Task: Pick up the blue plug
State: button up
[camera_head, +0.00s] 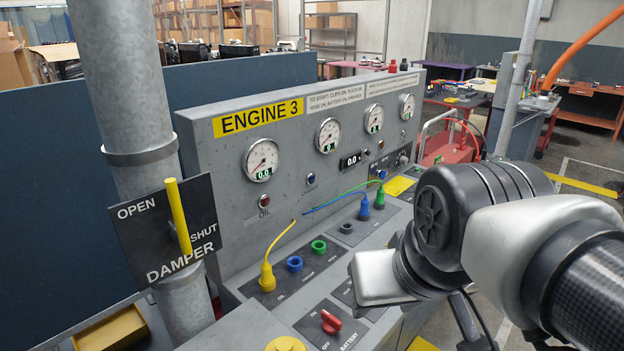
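The blue plug (364,208) stands upright on the console's lower sloping panel, right of centre, with a thin blue cable running left from its top. The green plug (379,197) stands close behind it to the right, with a green cable. A yellow plug (267,277) with a yellow cable stands at the left of the panel. An empty blue socket ring (294,263) and a green one (318,246) are between them. My arm comes in from the right, its pale wrist part in front of the panel. I cannot make out my gripper's fingers.
A grey pipe (130,80) with a damper sign and yellow lever (178,216) stands at left. A red battery switch (331,322) and yellow knob (285,344) are at the front. The gauge panel (215,190) rises behind the plugs. Open floor lies to the right.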

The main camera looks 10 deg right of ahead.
aim_at(364, 211)
jog(key=k+l+z, duration=0.15)
jog(key=l, duration=0.3)
jog(key=u, duration=0.65)
jog(key=z, duration=0.65)
jog(key=i+l+u, duration=0.2)
jog(key=l, duration=0.15)
jog(key=i+l+u, duration=0.15)
jog(key=l, duration=0.25)
jog(key=i+l+u, duration=0.2)
jog(key=l, duration=0.15)
jog(key=i+l+u, duration=0.15)
jog(key=l, duration=0.3)
jog(key=l+u, duration=0.2)
jog(key=l, duration=0.2)
jog(key=i+l, duration=0.15)
jog(key=i, duration=0.05)
